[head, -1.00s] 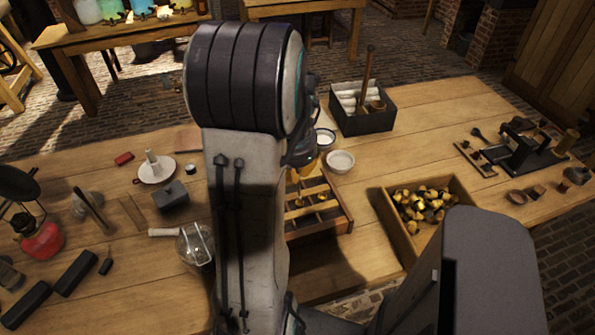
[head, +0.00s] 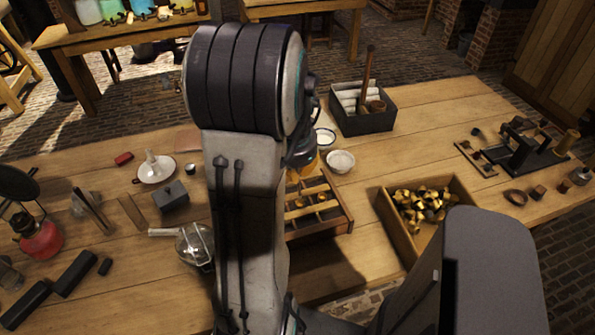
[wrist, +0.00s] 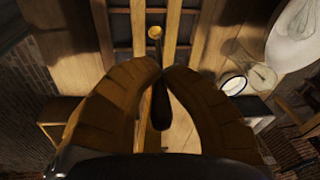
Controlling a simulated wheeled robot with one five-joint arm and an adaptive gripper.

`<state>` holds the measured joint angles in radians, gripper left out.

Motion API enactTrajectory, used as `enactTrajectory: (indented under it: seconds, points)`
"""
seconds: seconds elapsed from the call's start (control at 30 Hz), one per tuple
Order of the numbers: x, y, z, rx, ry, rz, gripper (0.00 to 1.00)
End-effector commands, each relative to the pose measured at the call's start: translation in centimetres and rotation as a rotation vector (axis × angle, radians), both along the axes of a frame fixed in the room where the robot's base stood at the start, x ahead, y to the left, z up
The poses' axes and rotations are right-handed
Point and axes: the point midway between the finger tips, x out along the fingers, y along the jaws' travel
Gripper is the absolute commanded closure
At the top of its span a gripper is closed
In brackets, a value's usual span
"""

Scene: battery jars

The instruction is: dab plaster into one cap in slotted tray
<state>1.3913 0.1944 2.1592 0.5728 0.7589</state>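The slotted tray (head: 341,221) is a wooden frame with slats and dark gaps, partly hidden behind my arm in the head view. Its slats (wrist: 138,30) fill the top middle of the wrist view. My gripper (wrist: 158,74) is shut on a slim tool with a dark handle (wrist: 160,112) and a round brass-coloured end (wrist: 155,33), which shows over the slats. I cannot tell whether the end touches the tray.
A wooden box (head: 463,192) of brass-coloured pieces stands right of the tray. A dark box (head: 362,124) with white rolls is behind. A glass jar (head: 196,246), grey block (head: 171,197) and red burner (head: 42,240) lie left.

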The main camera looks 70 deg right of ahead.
Motion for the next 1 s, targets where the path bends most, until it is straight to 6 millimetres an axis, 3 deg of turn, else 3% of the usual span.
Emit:
enactTrajectory:
  seconds: [1.0]
  points:
    - [0.0,0.0,-2.2,0.000,0.000,0.000,1.00]
